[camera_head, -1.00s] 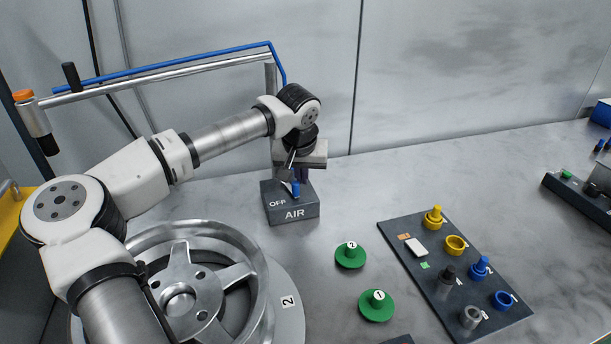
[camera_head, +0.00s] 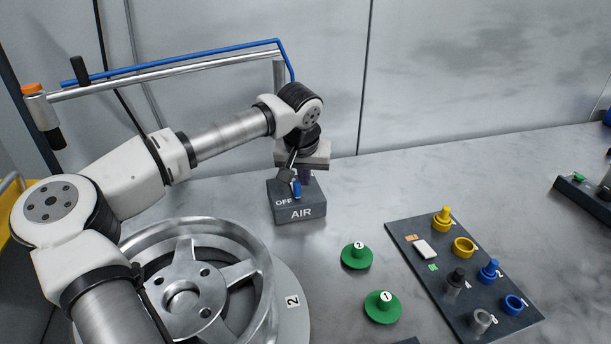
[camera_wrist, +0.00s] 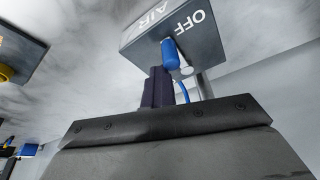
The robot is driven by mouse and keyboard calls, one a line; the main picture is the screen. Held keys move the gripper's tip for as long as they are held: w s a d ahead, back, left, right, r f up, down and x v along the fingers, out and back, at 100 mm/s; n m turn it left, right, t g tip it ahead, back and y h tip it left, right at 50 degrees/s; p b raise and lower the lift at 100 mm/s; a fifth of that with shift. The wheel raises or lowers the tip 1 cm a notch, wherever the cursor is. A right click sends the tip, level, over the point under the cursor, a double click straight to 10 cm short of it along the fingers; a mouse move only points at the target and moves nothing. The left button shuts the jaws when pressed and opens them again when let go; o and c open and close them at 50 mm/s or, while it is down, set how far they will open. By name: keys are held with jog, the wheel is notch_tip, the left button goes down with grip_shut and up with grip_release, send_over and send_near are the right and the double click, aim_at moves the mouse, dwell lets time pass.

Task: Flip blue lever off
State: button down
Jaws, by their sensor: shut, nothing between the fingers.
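The blue lever (camera_head: 297,190) stands up from the dark grey AIR box (camera_head: 300,211), close beside its OFF label. In the wrist view the lever (camera_wrist: 168,54) is a short blue cylinder near the OFF print. My gripper (camera_head: 304,177) is directly above and behind the lever, pointing down at the box. In the wrist view its dark fingers (camera_wrist: 157,87) are together and empty, with their tips very close to the lever. I cannot tell whether they touch it. The arm's end partly hides the back of the box.
A silver wheel (camera_head: 195,290) lies at the front left. Two green knobs (camera_head: 357,256) stand right of the box. A dark tray (camera_head: 430,275) holds yellow, blue and grey parts. A metal bar with a blue hose (camera_head: 180,62) runs behind my arm.

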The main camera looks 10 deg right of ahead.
jog(key=shift+a+f, duration=0.15)
jog(key=shift+a, duration=0.15)
jog(key=shift+s+r, duration=0.1)
jog(key=shift+r, duration=0.45)
jog(key=d+b+v, duration=0.1)
jog(key=v, duration=1.1)
jog(key=shift+s+a+r+b, duration=0.2)
jog(key=shift+a+r+b, duration=0.15)
jog(key=shift+r, duration=0.1)
